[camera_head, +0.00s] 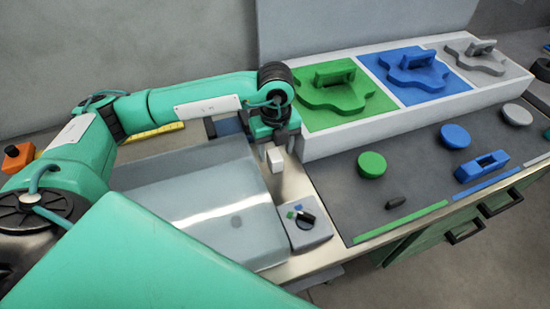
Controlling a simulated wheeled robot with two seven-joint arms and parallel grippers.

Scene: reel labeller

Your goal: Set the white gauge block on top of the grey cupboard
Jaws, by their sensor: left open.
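The white gauge block (275,161) is a small pale upright block just right of the grey cupboard's far right corner. The grey cupboard (195,190) is a wide, shiny grey box in the middle left, with a flat top. My left gripper (276,147) points down at the block, its fingers open around or just above the block's upper part. I cannot tell whether the fingers touch it, and its foot is hard to place exactly. My right gripper does not show.
A control box with a black knob (306,219) stands right of the cupboard. A white tray (400,118) with green, blue and grey sections is at the back right. Discs and a blue block (482,167) lie on the dark mat (345,190). A yellow ruler (150,133) lies behind.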

